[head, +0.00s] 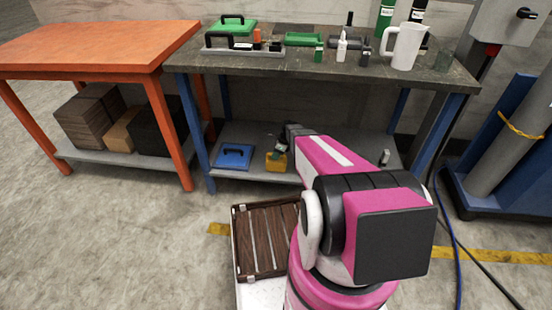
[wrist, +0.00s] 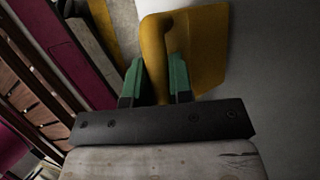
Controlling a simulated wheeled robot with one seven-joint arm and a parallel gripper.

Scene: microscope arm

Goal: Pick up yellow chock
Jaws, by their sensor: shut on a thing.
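The yellow chock (head: 277,162) is at the lower shelf of the dark workbench, right of a blue case, in the head view. In the wrist view the yellow chock (wrist: 207,45) shows a wedge-like body and a rounded handle bar. My gripper (wrist: 157,75) has its green fingertips on both sides of that bar and is shut on it. In the head view my gripper (head: 280,147) reaches in under the tabletop. I cannot tell whether the chock touches the shelf.
The blue case (head: 234,156) lies on the lower shelf (head: 258,134). The benchtop (head: 330,66) above carries a white jug (head: 403,46), green boxes and bottles. A blue bench leg (head: 193,130) stands at left. A slatted wooden tray (head: 262,238) is in front. An orange table (head: 90,45) stands left.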

